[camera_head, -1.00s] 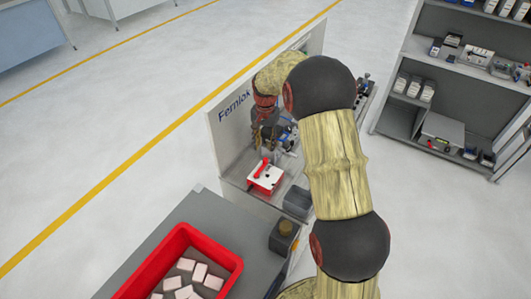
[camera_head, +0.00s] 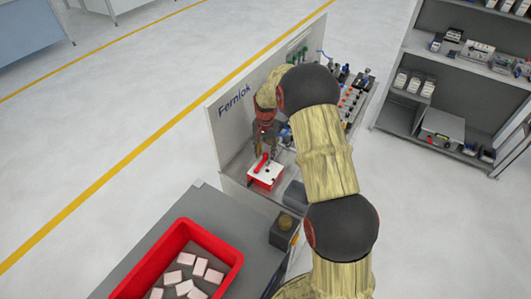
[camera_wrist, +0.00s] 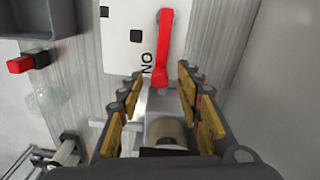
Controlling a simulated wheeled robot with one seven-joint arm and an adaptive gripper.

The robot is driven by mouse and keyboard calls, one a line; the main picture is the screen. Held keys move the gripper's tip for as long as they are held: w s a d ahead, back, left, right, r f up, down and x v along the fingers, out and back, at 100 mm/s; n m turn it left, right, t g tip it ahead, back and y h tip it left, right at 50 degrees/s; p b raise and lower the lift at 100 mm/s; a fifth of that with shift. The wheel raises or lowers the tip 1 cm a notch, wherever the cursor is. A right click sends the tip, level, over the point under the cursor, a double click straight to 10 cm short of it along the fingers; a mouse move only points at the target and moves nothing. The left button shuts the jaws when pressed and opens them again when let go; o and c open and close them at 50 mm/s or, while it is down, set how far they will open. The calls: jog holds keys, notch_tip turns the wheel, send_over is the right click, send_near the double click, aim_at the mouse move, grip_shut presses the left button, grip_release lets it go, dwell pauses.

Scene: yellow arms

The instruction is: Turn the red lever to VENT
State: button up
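The red lever (camera_head: 262,161) sits on a white-topped box with a red base (camera_head: 266,176) on the bench. In the wrist view the red lever (camera_wrist: 165,45) lies lengthwise over the white plate (camera_wrist: 118,50), its lower end near the gap between my fingertips. Letters that look like "ON" are printed beside it; no VENT mark is legible. My gripper (camera_wrist: 160,88) is open, with yellow-padded fingers apart on either side and nothing held. In the head view my gripper (camera_head: 263,143) hangs just above and behind the lever; contact cannot be told.
A white "Fernlok" panel (camera_head: 236,98) rises behind the box. A grey block (camera_head: 296,194) stands at its right, and controls (camera_head: 350,98) farther right. A red tray of pale blocks (camera_head: 160,262) sits on the nearer table. A red-ended part (camera_wrist: 20,64) shows in the wrist view.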

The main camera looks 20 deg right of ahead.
jog(key=shift+c, duration=0.4)
jog(key=c, duration=0.7)
grip_shut()
